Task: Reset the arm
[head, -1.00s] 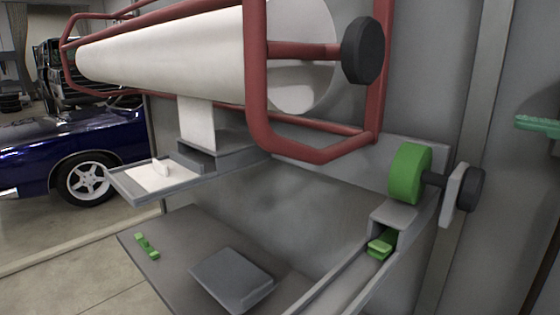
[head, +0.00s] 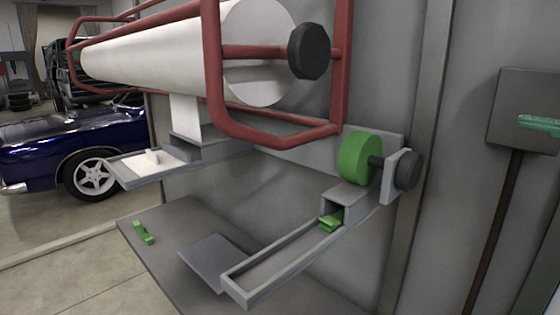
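A green ridged piece (head: 538,123) shows at the right edge of the head view. It looks like part of my gripper, cut off by the picture edge. It stands out in front of the wall, apart from the rack and its trays. Only this small part shows, so I cannot tell whether the gripper is open or shut, or whether it holds anything. The rest of my arm is out of view.
A red tubular frame (head: 212,60) holds a large white roll (head: 160,50). Below are a white-lined tray (head: 150,165), a green wheel (head: 358,158), a long grey trough (head: 290,255) and a grey shelf (head: 180,235). A grey wall box (head: 505,90) is at right. A blue car (head: 70,145) stands behind left.

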